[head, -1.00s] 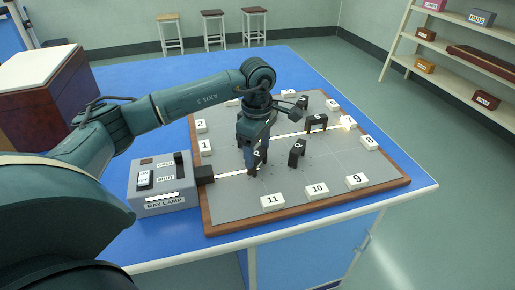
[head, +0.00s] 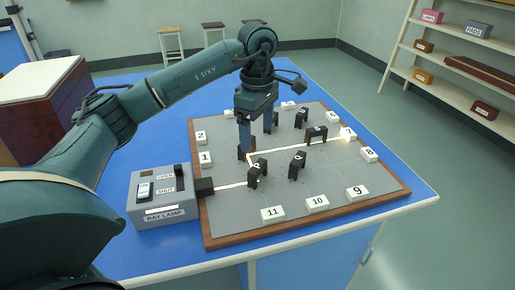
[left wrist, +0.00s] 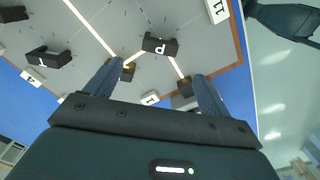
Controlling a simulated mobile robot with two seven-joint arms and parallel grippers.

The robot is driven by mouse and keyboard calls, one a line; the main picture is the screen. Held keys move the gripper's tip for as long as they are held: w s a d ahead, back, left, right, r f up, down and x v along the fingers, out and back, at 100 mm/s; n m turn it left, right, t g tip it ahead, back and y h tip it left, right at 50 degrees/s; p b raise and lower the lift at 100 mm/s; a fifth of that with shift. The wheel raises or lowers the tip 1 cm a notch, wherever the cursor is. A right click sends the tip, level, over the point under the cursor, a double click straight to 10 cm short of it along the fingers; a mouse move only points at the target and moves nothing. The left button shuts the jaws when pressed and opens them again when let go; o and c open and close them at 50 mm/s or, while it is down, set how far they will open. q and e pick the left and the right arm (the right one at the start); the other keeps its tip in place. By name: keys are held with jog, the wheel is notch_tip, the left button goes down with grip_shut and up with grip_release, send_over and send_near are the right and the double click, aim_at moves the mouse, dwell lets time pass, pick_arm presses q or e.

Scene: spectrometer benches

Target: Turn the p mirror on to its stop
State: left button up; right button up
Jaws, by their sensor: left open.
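The p mirror (head: 257,172), a small black block with a white p, stands upright on the grey board near the lamp; in the left wrist view it (left wrist: 160,46) lies beyond the fingers. My left gripper (head: 247,148) is open and apart from it, above and behind it. In the left wrist view the two fingers (left wrist: 155,85) are spread wide with nothing held. A white ray (head: 230,186) runs from the ray lamp (head: 163,198) to the p mirror.
The wood-edged board (head: 330,215) lies on a blue table (head: 400,180). Several other black mirrors stand on it, one (head: 297,165) right of p, another (head: 316,134) farther back. Numbered white blocks such as 11 (head: 272,214) line the edges.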

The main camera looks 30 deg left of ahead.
pick_arm(q)
notch_tip(320, 180, up, 4)
jog(key=shift+f, duration=0.1)
dwell(0.6)
